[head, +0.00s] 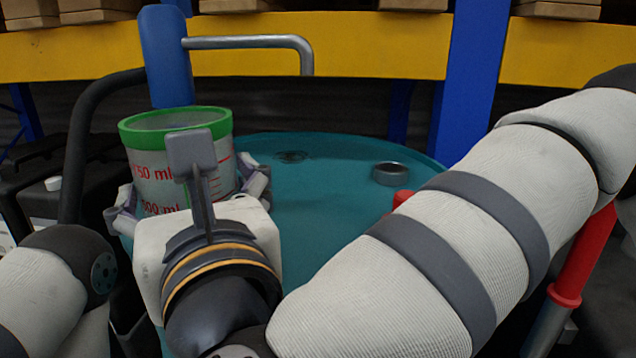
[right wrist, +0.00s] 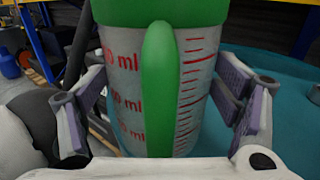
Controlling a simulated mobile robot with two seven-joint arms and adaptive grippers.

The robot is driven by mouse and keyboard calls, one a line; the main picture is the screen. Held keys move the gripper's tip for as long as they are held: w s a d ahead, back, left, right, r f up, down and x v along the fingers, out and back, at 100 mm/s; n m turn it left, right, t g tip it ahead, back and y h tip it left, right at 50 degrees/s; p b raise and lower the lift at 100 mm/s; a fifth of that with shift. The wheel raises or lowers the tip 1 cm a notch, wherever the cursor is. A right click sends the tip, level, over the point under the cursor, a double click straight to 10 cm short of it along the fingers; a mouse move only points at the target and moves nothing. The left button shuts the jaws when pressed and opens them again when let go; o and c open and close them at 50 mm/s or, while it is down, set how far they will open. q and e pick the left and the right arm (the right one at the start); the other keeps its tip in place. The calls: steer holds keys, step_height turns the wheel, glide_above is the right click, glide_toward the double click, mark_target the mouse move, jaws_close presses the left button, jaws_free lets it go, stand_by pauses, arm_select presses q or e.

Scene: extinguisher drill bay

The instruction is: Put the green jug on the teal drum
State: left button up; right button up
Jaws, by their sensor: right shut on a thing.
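The green jug (head: 165,165) is a translucent measuring jug with a green rim and red volume marks. It stands upright at the left in the head view, and its green handle (right wrist: 158,95) faces the right wrist camera. My right gripper (head: 189,197) is shut on its body, one finger on each side. The teal drum (head: 320,205) has a broad round top. The jug overlaps the left part of that top in the head view. The jug's base is hidden, so I cannot tell whether it touches the drum. My left gripper is out of view.
A grey ring-shaped fitting (head: 389,174) sits on the drum top, which is otherwise largely clear. A blue post (head: 165,60) with a bent grey pipe (head: 255,42) and a black hose (head: 88,135) rise behind the jug. A red pole (head: 585,245) stands at right.

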steer(key=w+d, duration=1.1)
steer(key=d, duration=0.1)
steer(key=shift+b, duration=0.3)
steer(key=shift+w+d+f, duration=0.15)
steer(key=shift+w+f, duration=0.1)
steer(key=shift+f, duration=0.5)
steer(key=shift+f, duration=0.2)
steer(key=o, duration=1.2)
